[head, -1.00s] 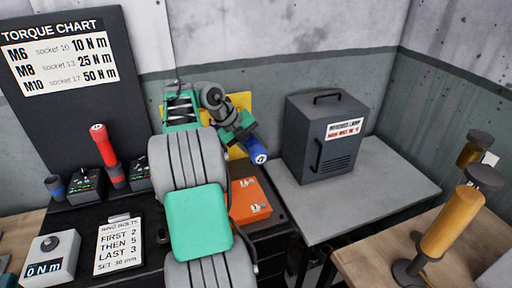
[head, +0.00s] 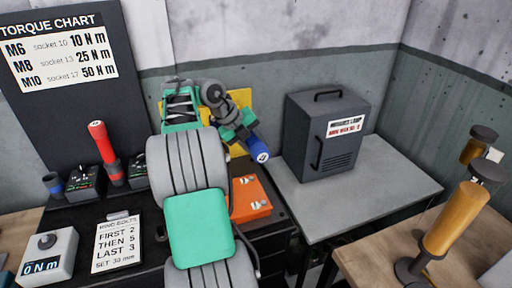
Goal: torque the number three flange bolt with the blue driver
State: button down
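My gripper (head: 237,131) is beyond my arm's large grey and green links, in front of a yellow panel. It appears shut on the blue driver (head: 257,147), which is tilted with its white-marked end facing the camera, down and to the right. The driver is in the air above and behind an orange block (head: 255,204). Light, bolt-like spots show on the block's top; my arm hides its left part. I cannot make out which is the number three flange bolt. The fingertips are too small to see clearly.
A red driver (head: 102,144) stands in a dock at left, beside an empty-looking blue holder (head: 53,184). A card (head: 117,244) reads first 2, then 5, last 3. A meter (head: 47,257) shows 0 Nm. A dark cabinet (head: 322,135) stands on the grey table (head: 395,189).

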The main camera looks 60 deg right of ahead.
jog(key=shift+s+a+b, duration=1.2)
jog(key=shift+b, duration=0.15)
jog(key=shift+s+a, duration=0.1)
jog(key=shift+s, duration=0.05)
jog(key=shift+r, duration=0.15)
